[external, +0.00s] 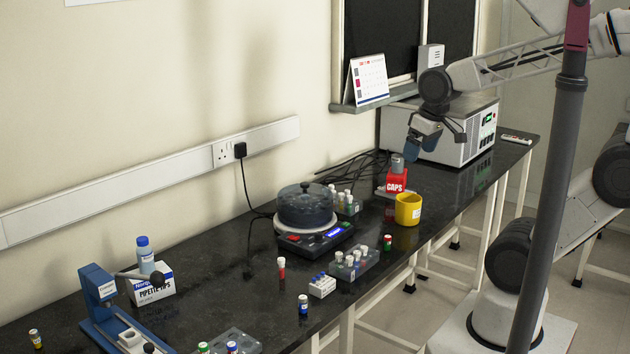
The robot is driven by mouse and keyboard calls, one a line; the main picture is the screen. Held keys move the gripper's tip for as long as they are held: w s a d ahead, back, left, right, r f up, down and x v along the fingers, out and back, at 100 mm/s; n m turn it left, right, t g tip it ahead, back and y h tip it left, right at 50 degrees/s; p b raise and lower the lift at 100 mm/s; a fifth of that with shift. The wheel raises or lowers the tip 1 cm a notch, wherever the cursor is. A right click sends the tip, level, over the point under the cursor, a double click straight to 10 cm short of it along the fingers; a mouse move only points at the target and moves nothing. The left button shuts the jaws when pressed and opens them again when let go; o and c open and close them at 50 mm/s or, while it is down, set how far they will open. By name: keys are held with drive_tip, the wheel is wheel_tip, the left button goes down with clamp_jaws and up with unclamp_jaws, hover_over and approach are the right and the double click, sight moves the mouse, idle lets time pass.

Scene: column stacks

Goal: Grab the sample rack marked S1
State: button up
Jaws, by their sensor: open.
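Several tube racks stand on the dark bench, and I cannot read an S1 mark on any of them. A grey rack (356,267) with several white-capped tubes sits at the bench's middle, near the front edge. Another rack (349,209) with white-capped tubes is behind the round dark-lidded machine, partly hidden by it. A third grey rack (234,339) with a few tubes is cut by the bottom edge. My gripper (412,151) is open in the air above the red CAPS box, well apart from the middle rack.
The round machine (306,207), red CAPS box (396,181) and yellow cup (408,210) stand near the racks. A blue press (105,300) and tips box (152,286) are left; a large white instrument (455,130) is behind.

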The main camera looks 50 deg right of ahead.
drive_tip(key=w+a+f+n+t+y, duration=0.1)
drive_tip(key=w+a+f+t, duration=0.1)
drive_tip(key=w+a+f, duration=0.3)
drive_tip(key=w+a+f+t+y, duration=0.15)
drive_tip(key=w+a, duration=0.25)
drive_tip(key=a, duration=0.4)
drive_tip(key=t, duration=0.6)
hover_over(329, 283)
drive_tip(key=w, duration=0.2)
drive_tip(key=shift+m+g, duration=0.25)
drive_tip(key=shift+m, duration=0.15)
drive_tip(key=f, duration=1.4)
drive_tip(key=shift+s+f, duration=0.25)
drive_tip(key=shift+f, duration=0.05)
drive_tip(key=s+f+t, duration=0.1)
drive_tip(key=s+f, duration=0.1)
drive_tip(key=s+f+t+h, duration=0.1)
drive_tip(key=s+f, duration=0.1)
drive_tip(key=f, duration=0.1)
drive_tip(key=s+f+t+h, duration=0.1)
drive_tip(key=s+f, duration=0.1)
drive_tip(key=f, duration=0.1)
drive_tip(key=shift+a+t, duration=0.15)
drive_tip(key=shift+t, duration=0.15)
drive_tip(key=shift+s+d+f+t+h, duration=0.25)
drive_tip(key=shift+s+f+t+h, duration=0.1)
drive_tip(key=shift+s+f, duration=0.15)
drive_tip(key=shift+w+f, duration=0.15)
drive_tip(key=shift+w, duration=1.1)
drive_tip(key=shift+w, duration=0.1)
